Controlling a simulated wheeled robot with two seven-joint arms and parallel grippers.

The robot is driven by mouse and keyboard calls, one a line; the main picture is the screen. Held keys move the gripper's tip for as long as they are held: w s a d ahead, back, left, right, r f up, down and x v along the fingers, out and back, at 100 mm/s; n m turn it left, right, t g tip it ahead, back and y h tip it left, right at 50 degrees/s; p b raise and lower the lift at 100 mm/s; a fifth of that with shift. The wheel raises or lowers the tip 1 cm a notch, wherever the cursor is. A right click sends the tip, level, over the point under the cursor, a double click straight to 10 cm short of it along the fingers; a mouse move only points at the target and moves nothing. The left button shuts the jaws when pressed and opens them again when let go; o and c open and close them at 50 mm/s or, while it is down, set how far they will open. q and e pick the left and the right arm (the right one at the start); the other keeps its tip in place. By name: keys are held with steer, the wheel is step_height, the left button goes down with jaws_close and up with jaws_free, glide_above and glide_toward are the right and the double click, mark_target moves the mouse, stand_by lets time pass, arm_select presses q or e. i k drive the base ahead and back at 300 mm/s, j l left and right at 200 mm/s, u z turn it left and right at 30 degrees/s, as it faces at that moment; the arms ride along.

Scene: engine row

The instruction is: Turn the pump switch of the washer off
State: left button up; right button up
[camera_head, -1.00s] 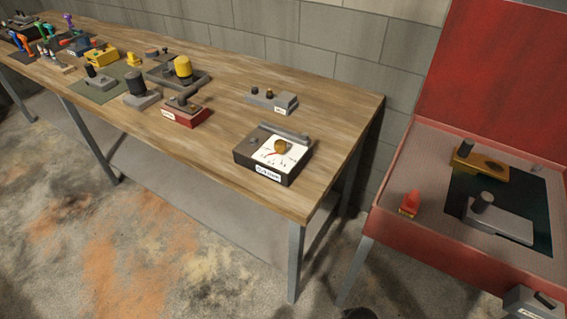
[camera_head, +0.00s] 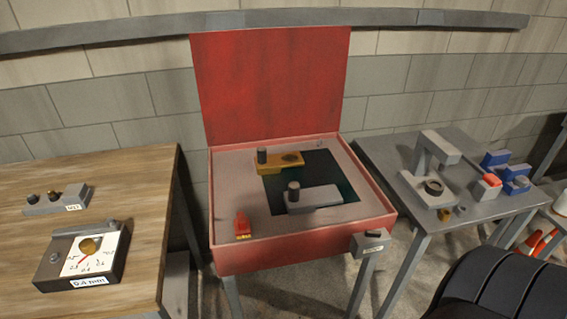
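The washer (camera_head: 226,262) is a red open-topped basin on grey legs in the middle of the head view, with its red lid (camera_head: 270,85) standing up at the back. A small grey box (camera_head: 370,243) with a dark top part and a label sits at its front right corner; it looks like the pump switch. Its label is too small to read, and I cannot tell its setting. A small red piece with a yellow base (camera_head: 242,226) stands inside at the front left. Neither of my grippers is in view.
A yellow block (camera_head: 280,162) and a grey block (camera_head: 314,198) lie in the washer. A wooden bench (camera_head: 125,190) with a gauge box (camera_head: 82,256) stands left. A grey table (camera_head: 387,160) stands right. A black ribbed shape (camera_head: 505,285) fills the bottom right corner.

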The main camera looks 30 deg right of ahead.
mark_target(374, 233)
steer(key=z, duration=1.1)
